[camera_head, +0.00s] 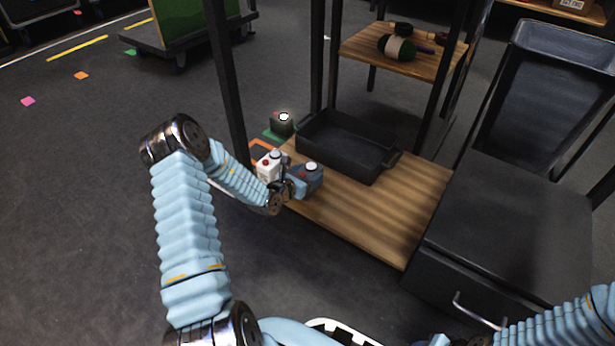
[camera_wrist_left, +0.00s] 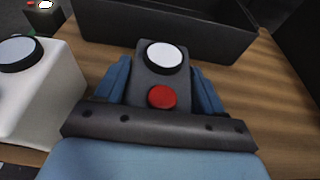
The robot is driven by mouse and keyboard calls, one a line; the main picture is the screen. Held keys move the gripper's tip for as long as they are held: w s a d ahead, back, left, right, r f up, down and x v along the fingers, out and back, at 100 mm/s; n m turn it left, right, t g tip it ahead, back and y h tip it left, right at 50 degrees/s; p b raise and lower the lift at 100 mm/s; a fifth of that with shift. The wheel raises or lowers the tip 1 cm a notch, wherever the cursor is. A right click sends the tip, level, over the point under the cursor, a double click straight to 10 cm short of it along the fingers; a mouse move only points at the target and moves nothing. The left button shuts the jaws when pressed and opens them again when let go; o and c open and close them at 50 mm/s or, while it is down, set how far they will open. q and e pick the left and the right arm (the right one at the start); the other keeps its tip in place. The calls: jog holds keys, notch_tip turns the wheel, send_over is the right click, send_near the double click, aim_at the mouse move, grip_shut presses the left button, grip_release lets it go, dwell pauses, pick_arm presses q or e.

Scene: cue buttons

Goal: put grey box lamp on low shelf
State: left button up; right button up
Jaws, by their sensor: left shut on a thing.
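The grey box lamp (camera_head: 313,180) has a white round lamp and a red button on top. It is at the left front part of the low wooden shelf (camera_head: 375,221). My left gripper (camera_wrist_left: 162,84) is shut on it, with one blue finger on each side of the grey box lamp (camera_wrist_left: 160,68) in the left wrist view. I cannot tell whether its underside touches the shelf. My right gripper is not in view; only part of the right arm shows at the lower right.
A white box lamp (camera_head: 267,166) stands close left of the grey one. A dark box lamp (camera_head: 282,125) is farther back on a green patch. A black tray (camera_head: 345,150) fills the shelf's back. Dark posts (camera_head: 226,80) rise around it. The shelf's front right is clear.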

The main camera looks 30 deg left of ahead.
pick_arm(q)
jog(key=shift+f, duration=0.1)
jog(key=o, duration=1.5)
jog(key=shift+c, duration=0.2)
jog(key=p+v, duration=0.2)
jog(key=v, duration=1)
jog(key=shift+p, duration=0.4)
